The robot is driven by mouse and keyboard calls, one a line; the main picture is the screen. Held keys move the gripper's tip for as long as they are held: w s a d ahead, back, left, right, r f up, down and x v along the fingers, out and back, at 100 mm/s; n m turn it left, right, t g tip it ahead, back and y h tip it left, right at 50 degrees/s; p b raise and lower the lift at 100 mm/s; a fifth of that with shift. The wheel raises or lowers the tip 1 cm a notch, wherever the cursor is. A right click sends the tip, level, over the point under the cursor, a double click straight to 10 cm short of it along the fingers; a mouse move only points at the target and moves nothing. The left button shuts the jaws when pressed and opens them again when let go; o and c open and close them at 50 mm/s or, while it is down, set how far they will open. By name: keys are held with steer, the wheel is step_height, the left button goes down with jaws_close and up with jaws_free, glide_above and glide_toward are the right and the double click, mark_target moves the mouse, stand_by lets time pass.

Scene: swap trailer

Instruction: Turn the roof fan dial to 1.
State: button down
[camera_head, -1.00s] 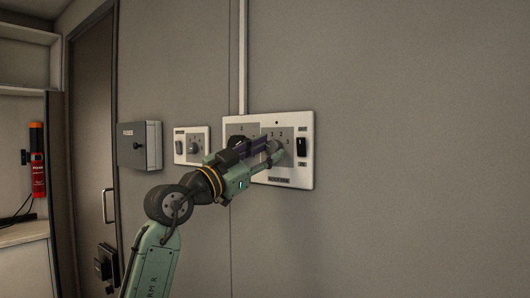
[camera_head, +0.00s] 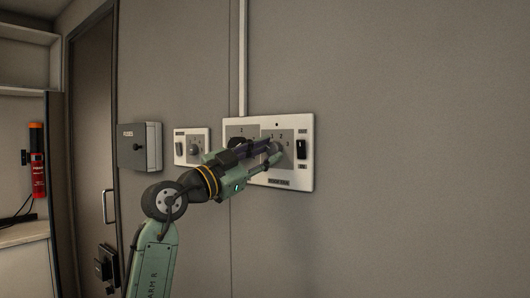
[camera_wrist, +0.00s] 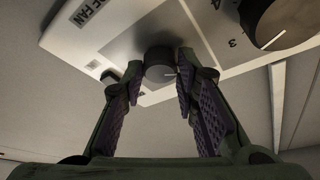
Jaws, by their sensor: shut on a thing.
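The roof fan panel (camera_head: 303,177) is a white plate on the wall in the head view, with grey dial faces. The numbers 1, 2 and 3 show around the right-hand dial face, though small. A short pale mark shows at the dial's right side. I cannot tell which number it points to.
A larger dark dial (camera_wrist: 283,20) with a white line sits close by in the wrist view. A black rocker switch (camera_head: 302,148) is at the panel's right. A smaller switch plate (camera_head: 203,132) and grey box (camera_head: 139,145) lie left. The right wall is bare.

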steer(key=m, duration=0.1)
steer(key=m+g+p, duration=0.1)
steer(key=m, duration=0.1)
steer(key=m+g+p, duration=0.1)
steer(key=m, duration=0.1)
steer(key=shift+w+a+r, duration=0.1)
steer(key=shift+r, duration=0.15)
steer(key=shift+m+g+p, duration=0.6)
steer(key=shift+m+p, duration=0.05)
steer(key=shift+m, duration=0.95)
steer(key=c, duration=1.2)
jaws_free()
steer(key=shift+c, duration=0.2)
steer(key=shift+a, duration=0.15)
steer(key=v, duration=1.2)
steer(key=shift+r, duration=0.2)
